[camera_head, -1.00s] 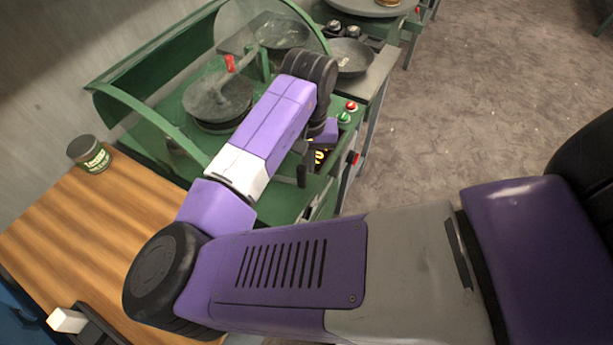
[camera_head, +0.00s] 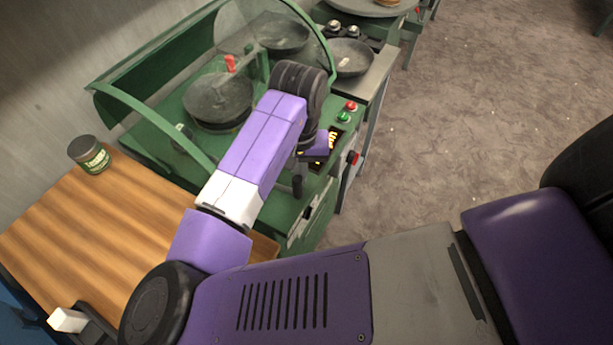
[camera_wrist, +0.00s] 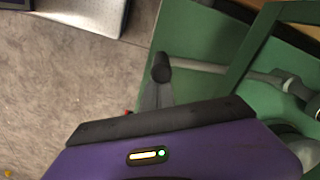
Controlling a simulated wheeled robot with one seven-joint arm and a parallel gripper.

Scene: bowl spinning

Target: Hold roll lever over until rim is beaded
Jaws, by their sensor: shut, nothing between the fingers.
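The roll lever (camera_wrist: 200,66) shows in the wrist view as a grey bar with a black knob at its end, above the green machine bed. My gripper (camera_wrist: 156,95) is shut and empty, its grey fingers right beside the knob; whether they touch it I cannot tell. In the head view a dark upright grip (camera_head: 297,185), which looks like the lever's knob, stands at the machine's front, below my wrist. My fingertips are hidden there. The dark grey round workpiece (camera_head: 218,97) sits on the green spinning machine (camera_head: 150,132). Its rim is too small to judge for a bead.
A curved clear guard (camera_head: 268,22) with a green frame arches over the machine. Green and red buttons (camera_head: 347,111) are on its front right. A loose dark bowl (camera_head: 347,57) sits on the bench behind. A tin (camera_head: 88,154) stands on the wooden table (camera_head: 110,220).

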